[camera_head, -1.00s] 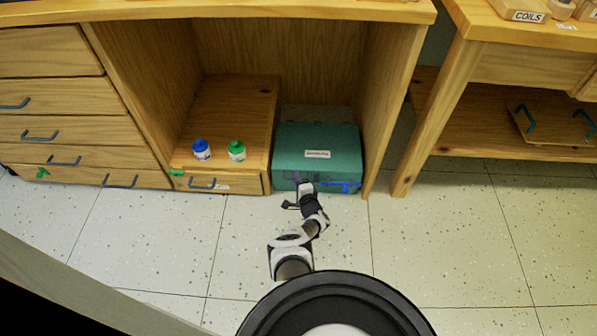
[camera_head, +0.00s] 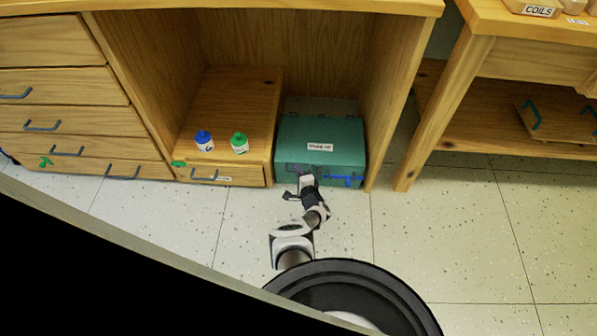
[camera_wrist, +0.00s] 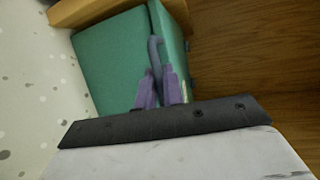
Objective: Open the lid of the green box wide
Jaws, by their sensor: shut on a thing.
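The green box (camera_head: 335,153) stands on the floor in the open bay under the desk, with a white label on its top. Its lid looks shut in the head view. My gripper (camera_head: 300,177) is at the front of the box, near its upper front edge. In the wrist view the green box (camera_wrist: 112,58) fills the upper middle. There, the purple fingers of my gripper (camera_wrist: 160,88) are shut on a grey-purple curved handle (camera_wrist: 155,50) at the box's edge. The exact grip on the handle is partly hidden by the fingers.
A low wooden drawer unit (camera_head: 245,107) stands left of the box, with a blue-capped bottle (camera_head: 204,142) and a green-capped bottle (camera_head: 240,144) on it. The bay's right side panel (camera_head: 388,115) is close beside the box. The tiled floor (camera_head: 440,240) in front is clear.

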